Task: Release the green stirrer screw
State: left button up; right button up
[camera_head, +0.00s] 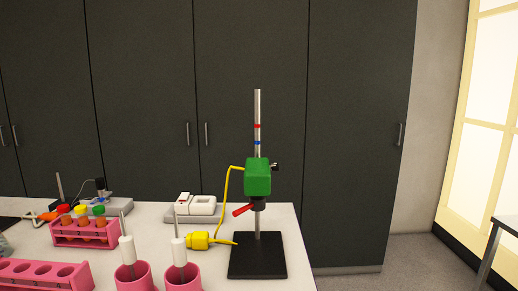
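The green stirrer (258,177) is mounted on an upright metal rod (257,107) that rises from a black base plate (257,256) near the right edge of the table. A small dark screw (274,167) sticks out on the upper right side of the green body. A red handle (243,210) points left and down just below the stirrer. The rod carries a red band and a blue band above the stirrer. Neither of my grippers shows in the head view.
A yellow plug (198,240) with a yellow cable lies left of the stand. Two pink cups (183,280) holding white-handled tools stand at the front. Pink racks (85,232) and a white device (197,207) sit further left and behind. Dark cabinets (250,60) close off the back.

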aim_at(274, 167)
jog(key=l+u, duration=0.25)
jog(key=l, duration=0.4)
jog(key=l+u, duration=0.25)
jog(key=l, duration=0.45)
jog(key=k, duration=0.05)
